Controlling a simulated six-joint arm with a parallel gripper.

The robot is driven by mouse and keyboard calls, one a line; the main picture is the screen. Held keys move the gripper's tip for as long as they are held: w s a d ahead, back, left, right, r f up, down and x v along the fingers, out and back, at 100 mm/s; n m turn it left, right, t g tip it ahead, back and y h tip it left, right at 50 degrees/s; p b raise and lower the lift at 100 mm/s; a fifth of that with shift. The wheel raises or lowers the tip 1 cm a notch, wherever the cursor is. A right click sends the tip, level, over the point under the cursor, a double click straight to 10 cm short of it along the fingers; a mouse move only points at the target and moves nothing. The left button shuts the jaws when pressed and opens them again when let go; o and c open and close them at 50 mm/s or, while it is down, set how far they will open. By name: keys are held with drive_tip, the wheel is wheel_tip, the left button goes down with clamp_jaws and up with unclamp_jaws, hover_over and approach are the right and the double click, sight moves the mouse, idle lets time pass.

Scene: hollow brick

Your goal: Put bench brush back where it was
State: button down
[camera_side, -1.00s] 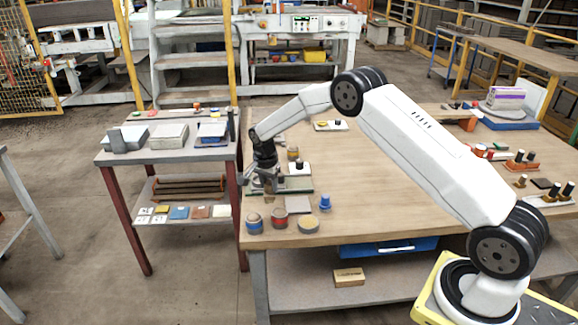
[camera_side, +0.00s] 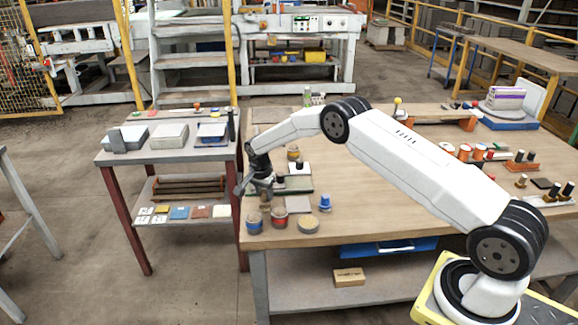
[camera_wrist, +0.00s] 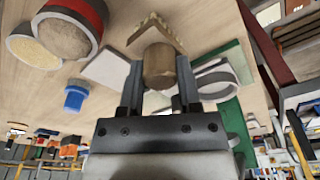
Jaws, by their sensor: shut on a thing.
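In the wrist view, my gripper (camera_wrist: 160,88) is shut on a brown, wooden-looking piece (camera_wrist: 159,65), which I take to be the bench brush. An angled, bristly tan part (camera_wrist: 155,30) shows just beyond it. The brush cannot be made out clearly there. I cannot tell whether it touches the bench.
A blue-banded jar (camera_side: 254,223), a red-banded jar (camera_side: 279,218) and a round tan disc (camera_side: 308,225) stand at the front left. A blue piece (camera_side: 325,202) and a grey square (camera_side: 298,204) are nearby. The bench middle is clear.

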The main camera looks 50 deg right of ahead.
sight(262, 198)
drive_tip(key=shift+f, duration=0.6)
drive_tip(key=shift+f, duration=0.15)
drive_tip(key=shift+c, duration=1.5)
unclamp_jaws()
wheel_tip(262, 198, up, 12)
drive_tip(key=a, duration=0.1)
drive_tip(key=shift+s+a, duration=0.15)
drive_tip(key=shift+a, duration=0.1)
